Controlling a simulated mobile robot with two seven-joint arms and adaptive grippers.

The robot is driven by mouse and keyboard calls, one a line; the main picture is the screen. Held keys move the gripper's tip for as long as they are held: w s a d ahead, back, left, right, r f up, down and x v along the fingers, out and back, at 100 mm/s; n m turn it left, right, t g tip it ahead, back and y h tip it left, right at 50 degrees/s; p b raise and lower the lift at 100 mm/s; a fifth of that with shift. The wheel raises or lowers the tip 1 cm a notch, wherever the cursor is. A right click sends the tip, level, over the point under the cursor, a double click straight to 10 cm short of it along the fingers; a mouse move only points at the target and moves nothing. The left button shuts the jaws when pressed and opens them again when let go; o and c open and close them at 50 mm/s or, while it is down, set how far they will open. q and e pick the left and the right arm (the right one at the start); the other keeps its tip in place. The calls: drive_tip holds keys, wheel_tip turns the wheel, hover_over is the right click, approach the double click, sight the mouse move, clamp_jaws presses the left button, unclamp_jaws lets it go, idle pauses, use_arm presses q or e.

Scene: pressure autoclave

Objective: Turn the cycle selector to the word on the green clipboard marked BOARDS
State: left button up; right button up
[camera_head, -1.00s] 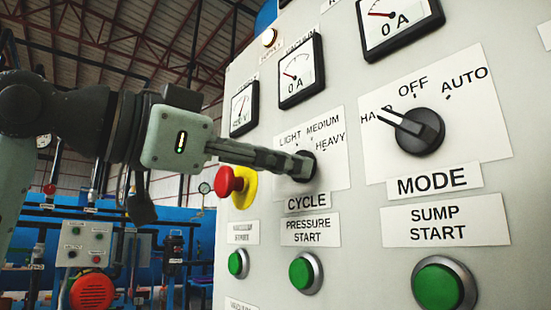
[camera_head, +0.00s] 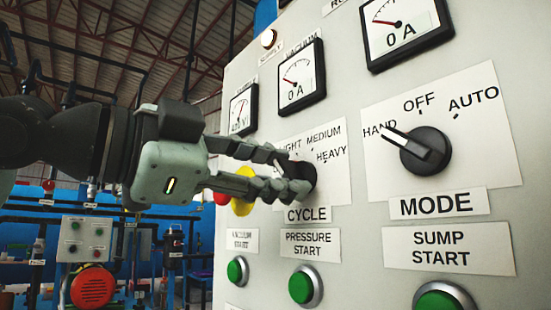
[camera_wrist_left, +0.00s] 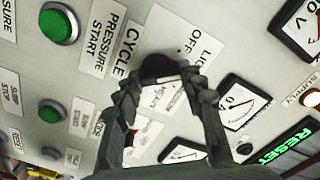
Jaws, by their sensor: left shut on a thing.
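The black cycle selector (camera_head: 305,172) sits on a white plate above the CYCLE label (camera_head: 307,215). LIGHT, MEDIUM and HEAVY show around it in the head view. My left gripper (camera_head: 293,174) is shut on the selector, one finger above and one below. In the left wrist view, the selector (camera_wrist_left: 158,66) lies between the two fingertips (camera_wrist_left: 158,82), and OFF and part of LIGHT are readable beside it. The fingers cover much of the knob, so I cannot tell which word it points at. The green clipboard and my right gripper are not in view.
The mode selector (camera_head: 425,151) to the right points towards HAND. Green start buttons (camera_head: 303,284) are below and gauges (camera_head: 300,78) above. A red stop button (camera_head: 222,197) with a yellow surround is partly behind my left fingers.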

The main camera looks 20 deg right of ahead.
use_arm(q)
drive_tip(key=shift+s+m+p, duration=0.1)
drive_tip(key=shift+m+p, duration=0.8)
drive_tip(key=shift+m, duration=0.8)
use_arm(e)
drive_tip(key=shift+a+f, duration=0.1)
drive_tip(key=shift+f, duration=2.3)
use_arm(q)
drive_tip(key=o, duration=1.2)
drive_tip(key=shift+c, duration=0.2)
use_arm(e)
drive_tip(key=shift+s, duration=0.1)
use_arm(q)
drive_tip(key=shift+a, duration=0.2)
drive_tip(key=v, duration=1.1)
drive_tip(key=shift+s+a, duration=0.15)
drive_tip(key=shift+a, duration=0.15)
drive_tip(key=shift+r, duration=0.1)
